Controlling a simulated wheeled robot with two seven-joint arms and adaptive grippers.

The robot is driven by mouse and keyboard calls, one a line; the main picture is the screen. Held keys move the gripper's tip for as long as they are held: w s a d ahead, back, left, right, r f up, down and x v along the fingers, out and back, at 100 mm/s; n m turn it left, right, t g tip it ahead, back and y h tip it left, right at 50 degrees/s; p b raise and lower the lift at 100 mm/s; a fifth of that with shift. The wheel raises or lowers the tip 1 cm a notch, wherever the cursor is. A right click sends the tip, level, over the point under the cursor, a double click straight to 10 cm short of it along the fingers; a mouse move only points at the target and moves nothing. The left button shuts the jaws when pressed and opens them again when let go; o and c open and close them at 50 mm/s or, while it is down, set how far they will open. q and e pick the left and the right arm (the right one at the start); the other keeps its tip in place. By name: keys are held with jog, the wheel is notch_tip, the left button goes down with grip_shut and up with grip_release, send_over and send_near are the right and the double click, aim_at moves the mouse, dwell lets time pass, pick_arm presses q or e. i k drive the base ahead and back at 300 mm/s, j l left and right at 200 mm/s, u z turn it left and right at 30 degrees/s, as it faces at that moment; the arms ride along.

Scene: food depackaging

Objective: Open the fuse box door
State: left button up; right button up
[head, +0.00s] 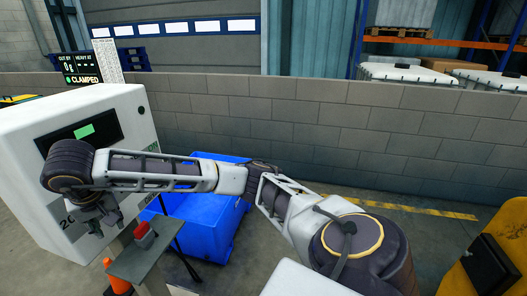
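A white cabinet (30,150) stands at the left, with a dark panel and a lit green display (85,131) on its front. I see no part clearly marked as a fuse box door, and cannot tell whether this cabinet is the fuse box. My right arm reaches across from the lower right to the cabinet's front. My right gripper (93,225) points down before the lower front, beside partly hidden dark lettering. It is small and dark; I cannot tell whether its fingers are open or touch the cabinet. My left gripper is not in view.
A red block (145,234) sits on a grey stand (138,259) below the gripper. A blue bin (205,222) stands behind my arm. A sign (83,79) reading "CLAMPED" rises behind the cabinet. A grey block wall (330,130) closes the back. A yellow object (507,240) stands at right.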

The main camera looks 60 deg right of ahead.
aim_at(483, 270)
jog(key=z, duration=3.85)
